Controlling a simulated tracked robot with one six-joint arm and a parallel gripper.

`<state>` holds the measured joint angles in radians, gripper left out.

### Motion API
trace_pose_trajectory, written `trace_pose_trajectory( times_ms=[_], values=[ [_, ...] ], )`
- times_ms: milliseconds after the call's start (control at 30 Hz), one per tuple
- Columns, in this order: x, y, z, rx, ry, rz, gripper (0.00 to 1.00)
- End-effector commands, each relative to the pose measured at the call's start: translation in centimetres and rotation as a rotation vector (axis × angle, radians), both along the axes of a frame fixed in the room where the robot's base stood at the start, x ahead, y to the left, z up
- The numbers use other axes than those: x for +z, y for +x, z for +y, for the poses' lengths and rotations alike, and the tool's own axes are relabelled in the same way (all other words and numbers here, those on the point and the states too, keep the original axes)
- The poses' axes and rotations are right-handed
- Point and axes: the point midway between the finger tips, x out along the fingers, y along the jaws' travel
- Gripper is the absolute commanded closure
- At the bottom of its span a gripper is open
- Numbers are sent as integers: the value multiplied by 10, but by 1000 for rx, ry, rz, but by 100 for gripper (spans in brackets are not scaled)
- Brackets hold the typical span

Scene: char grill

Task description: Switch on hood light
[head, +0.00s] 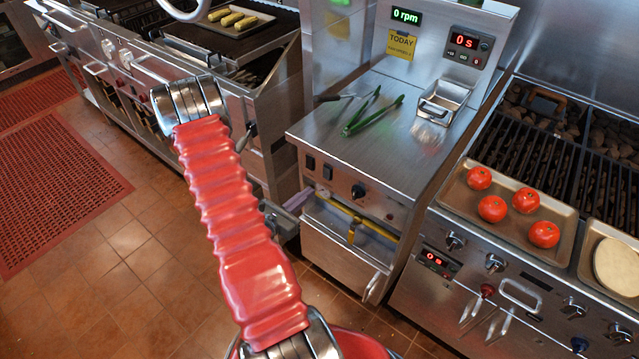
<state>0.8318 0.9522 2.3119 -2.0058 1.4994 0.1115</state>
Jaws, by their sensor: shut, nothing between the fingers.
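Two black rocker switches sit on the front panel of the middle steel cabinet, a left one (310,161) and a right one (328,172). Their labels are too small to read, so I cannot tell which one is the hood light or whether either is on. My red-sleeved arm crosses the left half of the view. My gripper (297,207) seems to be the grey part coming out from behind the sleeve, below and left of the switches and apart from them. It is shut and empty; much of it is hidden.
A black knob (357,190) sits right of the switches, above a yellow-edged recess (355,215). Green tongs (372,115) lie on the cabinet top. A tray with several tomatoes (492,208) stands on the grill at right. Tiled floor (120,260) is clear at left.

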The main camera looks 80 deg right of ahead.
Motion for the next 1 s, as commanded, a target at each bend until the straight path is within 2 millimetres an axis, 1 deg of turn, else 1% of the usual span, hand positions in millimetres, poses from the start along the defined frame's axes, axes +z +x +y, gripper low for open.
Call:
trace_pose_trajectory(
  times_ms=[300, 500, 700, 1000],
  values=[
    [-5, -17, -36, -3, -2, -1, 100],
    [-7, -25, -55, -2, -1, 0, 100],
    [-8, -27, -62, 0, 0, 0, 100],
    [-8, -27, -62, -1, 0, 0, 100]
  ],
)
